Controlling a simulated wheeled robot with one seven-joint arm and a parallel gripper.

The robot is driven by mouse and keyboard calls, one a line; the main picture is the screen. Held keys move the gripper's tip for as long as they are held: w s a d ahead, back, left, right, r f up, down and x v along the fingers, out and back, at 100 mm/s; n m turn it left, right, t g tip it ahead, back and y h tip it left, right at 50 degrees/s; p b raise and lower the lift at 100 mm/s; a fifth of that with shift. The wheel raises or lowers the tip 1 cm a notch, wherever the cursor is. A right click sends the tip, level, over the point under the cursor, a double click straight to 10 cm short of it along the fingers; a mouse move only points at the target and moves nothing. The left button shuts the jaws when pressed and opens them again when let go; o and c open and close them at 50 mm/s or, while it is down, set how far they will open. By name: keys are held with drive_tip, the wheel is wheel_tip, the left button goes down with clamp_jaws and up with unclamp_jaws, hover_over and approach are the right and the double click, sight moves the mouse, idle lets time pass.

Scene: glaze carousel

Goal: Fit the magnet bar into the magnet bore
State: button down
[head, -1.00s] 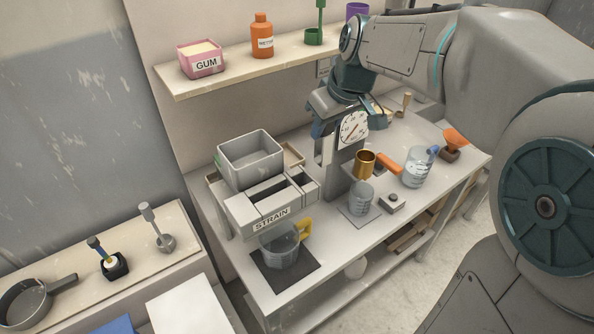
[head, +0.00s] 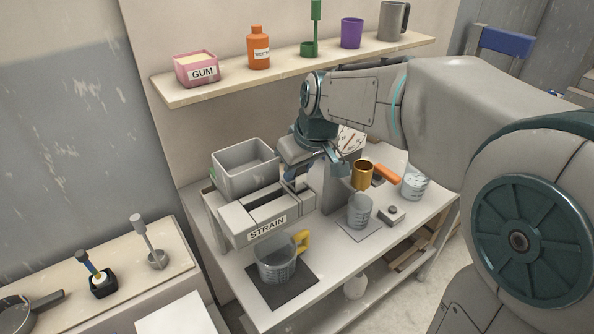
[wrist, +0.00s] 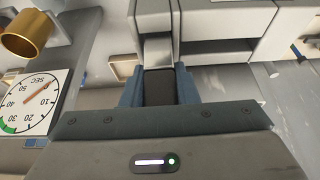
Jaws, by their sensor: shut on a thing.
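My gripper (head: 291,172) is at the right end of the pale box-shaped STRAIN unit (head: 240,236), beside the grey bin on top. In the wrist view my gripper (wrist: 158,88) has its two blue fingers shut on a dark grey block with a lighter metal end, which I take for the magnet bar (wrist: 158,87). Its lighter end points toward a gap between the pale blocks of the unit (wrist: 205,18). I take this gap for the magnet bore; whether the end is inside it or just in front, I cannot tell. In the head view the bar is mostly hidden by my gripper.
A grey bin (head: 243,172) stands on the unit's back. A clear jug with a yellow handle (head: 277,262) sits below. A dial (wrist: 30,103) and brass cup (head: 362,175) lie right of my gripper. A measuring beaker (head: 359,211) stands in front of the post.

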drive_tip(key=shift+f+b, duration=0.35)
drive_tip(key=shift+b, duration=0.15)
drive_tip(key=c, duration=1.1)
unclamp_jaws()
drive_tip(key=shift+r, duration=0.1)
drive_tip(key=shift+r+p, duration=0.2)
drive_tip(key=shift+p, duration=0.15)
drive_tip(key=v, duration=1.2)
drive_tip(key=s+d+f+m+h, duration=0.1)
drive_tip(key=s+d+f+m, duration=0.1)
drive_tip(key=s+f, duration=0.3)
drive_tip(key=s+d+f+m, duration=0.2)
drive_tip(key=s+d+f, duration=0.3)
drive_tip(key=f, duration=0.1)
drive_tip(key=s+d+f+m+h, duration=0.1)
drive_tip(key=s+d+f+m, duration=0.2)
drive_tip(key=s+d+f, duration=0.1)
drive_tip(key=shift+s+f+g+h, duration=0.3)
drive_tip(key=shift+s+f, duration=0.3)
drive_tip(key=shift+f, duration=0.1)
